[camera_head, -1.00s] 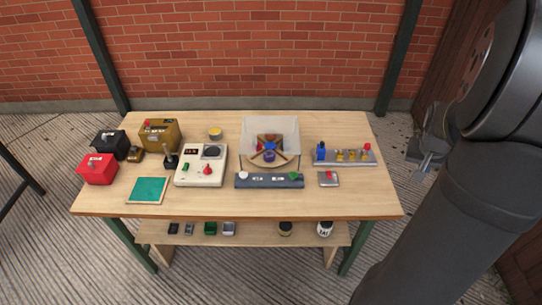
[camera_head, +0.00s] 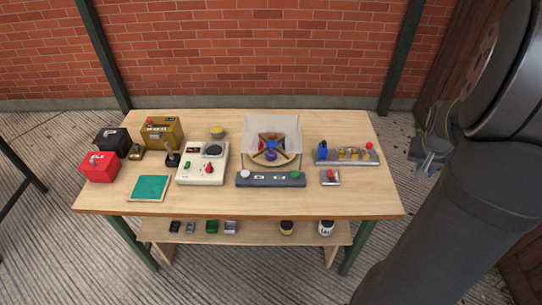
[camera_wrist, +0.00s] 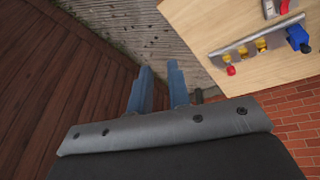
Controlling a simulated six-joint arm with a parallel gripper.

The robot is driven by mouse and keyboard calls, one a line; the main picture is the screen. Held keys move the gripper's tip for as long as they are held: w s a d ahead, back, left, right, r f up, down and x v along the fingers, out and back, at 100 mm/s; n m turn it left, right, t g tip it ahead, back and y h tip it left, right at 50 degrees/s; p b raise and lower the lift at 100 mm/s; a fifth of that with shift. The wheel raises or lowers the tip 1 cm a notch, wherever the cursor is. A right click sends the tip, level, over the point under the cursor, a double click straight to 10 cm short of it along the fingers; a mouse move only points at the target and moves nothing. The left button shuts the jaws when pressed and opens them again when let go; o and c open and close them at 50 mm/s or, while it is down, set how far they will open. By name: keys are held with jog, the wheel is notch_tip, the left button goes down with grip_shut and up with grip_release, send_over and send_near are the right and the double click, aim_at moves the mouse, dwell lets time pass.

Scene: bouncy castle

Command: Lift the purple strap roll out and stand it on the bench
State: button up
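A small purple roll (camera_head: 270,155) sits low at the middle of a brown spoked frame, inside a pale see-through housing (camera_head: 258,124) on the bench (camera_head: 330,201). The spokes partly hide it, and a blue part shows just above it. My gripper (camera_head: 424,163) is off the bench's right side, far from the roll and partly behind my arm. In the wrist view its two blue fingers (camera_wrist: 158,80) stand apart with nothing between them. The roll is not in the wrist view.
A grey control bar (camera_head: 270,179) lies in front of the housing. A rail with blue, yellow and red parts (camera_head: 347,158) stands to its right, a cream control box (camera_head: 202,165) to its left. A brick wall is behind.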

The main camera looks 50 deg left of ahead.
jog(key=o, duration=0.6)
jog(key=n+g, duration=0.4)
jog(key=n, duration=1)
send_over(271, 152)
jog(key=f, duration=1.4)
jog(key=shift+s+d+f, duration=0.1)
jog(key=shift+d+f, duration=0.25)
jog(key=shift+a+f, duration=0.15)
jog(key=shift+f, duration=1.4)
jog(key=shift+a+f, duration=0.15)
jog(key=shift+f, duration=1.4)
